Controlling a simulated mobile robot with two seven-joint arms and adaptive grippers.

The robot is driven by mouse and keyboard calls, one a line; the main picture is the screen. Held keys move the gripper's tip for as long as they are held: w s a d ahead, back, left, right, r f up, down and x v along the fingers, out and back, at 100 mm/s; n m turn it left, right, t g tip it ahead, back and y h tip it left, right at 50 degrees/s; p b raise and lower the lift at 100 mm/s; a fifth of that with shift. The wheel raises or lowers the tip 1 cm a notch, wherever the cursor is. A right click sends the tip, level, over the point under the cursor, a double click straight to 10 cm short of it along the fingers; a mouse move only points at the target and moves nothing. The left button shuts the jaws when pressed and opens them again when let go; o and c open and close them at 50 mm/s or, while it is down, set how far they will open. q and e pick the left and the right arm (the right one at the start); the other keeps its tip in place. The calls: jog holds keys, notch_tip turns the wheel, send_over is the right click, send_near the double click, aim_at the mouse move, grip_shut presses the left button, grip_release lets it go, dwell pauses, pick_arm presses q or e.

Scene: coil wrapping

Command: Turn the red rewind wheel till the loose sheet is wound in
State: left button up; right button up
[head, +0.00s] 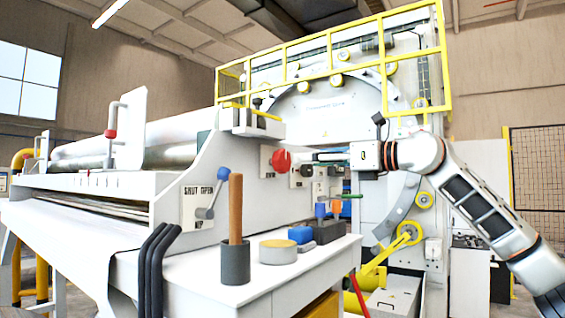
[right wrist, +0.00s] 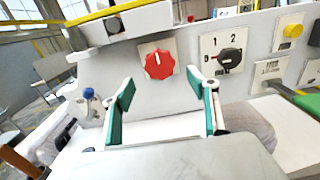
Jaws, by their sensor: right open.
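The red rewind wheel (head: 281,161) is on the machine's white side panel in the head view. It also shows in the right wrist view (right wrist: 158,64), on a pale plate above and beyond my fingertips. My right gripper (head: 308,157) comes in from the right, just right of the wheel. In the right wrist view my gripper (right wrist: 161,100) is open, its two green-padded fingers spread and empty, apart from the wheel. A pale sheet surface (head: 75,232) slopes down the machine's front at left; I cannot tell how much of it is loose. My left gripper is not in view.
A black selector knob (right wrist: 231,62) and a yellow button (right wrist: 293,30) sit right of the wheel. A blue-knobbed lever (head: 209,208) is below left. A bench (head: 210,300) holds a cup with a wooden rod (head: 236,262), a round tin (head: 278,252) and tools.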

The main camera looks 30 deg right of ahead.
aim_at(286, 161)
jog(key=p+x, duration=0.1)
jog(key=x, duration=0.5)
jog(key=shift+w+a, duration=0.15)
jog(key=shift+w, duration=0.15)
jog(key=shift+c, duration=0.4)
jog(key=c, duration=1)
